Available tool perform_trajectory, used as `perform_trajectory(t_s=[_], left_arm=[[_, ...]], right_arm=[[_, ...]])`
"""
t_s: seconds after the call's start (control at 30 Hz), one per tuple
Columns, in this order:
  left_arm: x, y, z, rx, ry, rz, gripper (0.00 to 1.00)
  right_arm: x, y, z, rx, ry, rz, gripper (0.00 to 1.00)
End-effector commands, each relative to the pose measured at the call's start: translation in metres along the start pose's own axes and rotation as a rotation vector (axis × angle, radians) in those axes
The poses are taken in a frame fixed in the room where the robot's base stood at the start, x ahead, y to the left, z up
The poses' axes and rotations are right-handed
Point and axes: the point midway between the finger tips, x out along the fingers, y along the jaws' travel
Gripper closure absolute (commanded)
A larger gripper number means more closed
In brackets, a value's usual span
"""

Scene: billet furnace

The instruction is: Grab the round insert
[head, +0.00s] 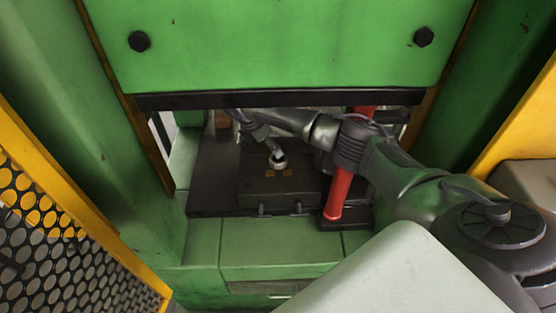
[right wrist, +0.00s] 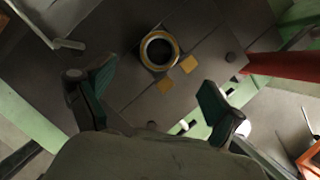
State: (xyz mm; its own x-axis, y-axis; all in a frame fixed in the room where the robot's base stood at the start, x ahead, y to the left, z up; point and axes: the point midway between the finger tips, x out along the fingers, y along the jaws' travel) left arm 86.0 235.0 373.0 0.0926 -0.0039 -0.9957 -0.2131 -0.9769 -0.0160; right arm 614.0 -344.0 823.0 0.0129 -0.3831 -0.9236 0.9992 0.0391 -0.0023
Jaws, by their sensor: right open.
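The round insert (right wrist: 147,50) is a ring with a bright metallic and yellowish rim and a dark centre. It sits on the dark die plate, beside two small yellow squares. It also shows in the head view (head: 279,161), under the raised green press head. My right gripper (right wrist: 156,91) is open and empty, with its two dark green finger pads apart. The ring lies ahead of the fingers, not between them. In the head view my right arm reaches in from the right and hides part of the die area. My left gripper is not in view.
The green press head (head: 280,45) hangs above with a dark lower edge. A red post (head: 340,190) stands right of the die plate (head: 225,190). Green side columns narrow the opening. A yellow-framed mesh guard (head: 60,240) is at lower left.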

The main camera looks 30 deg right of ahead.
Motion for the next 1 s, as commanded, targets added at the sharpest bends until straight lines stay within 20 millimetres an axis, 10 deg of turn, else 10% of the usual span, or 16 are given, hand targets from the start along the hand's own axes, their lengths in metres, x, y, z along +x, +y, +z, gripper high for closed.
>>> perform_trajectory(t_s=[0.6, 0.9, 1.0], left_arm=[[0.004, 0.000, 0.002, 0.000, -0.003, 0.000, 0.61], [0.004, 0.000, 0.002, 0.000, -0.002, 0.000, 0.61], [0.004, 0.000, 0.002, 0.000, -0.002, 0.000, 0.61]], right_arm=[[0.075, 0.000, -0.001, 0.002, 0.000, 0.000, 0.07], [0.080, 0.000, -0.001, 0.001, 0.001, 0.002, 0.07], [0.079, 0.000, -0.001, 0.001, 0.001, 0.002, 0.23]])
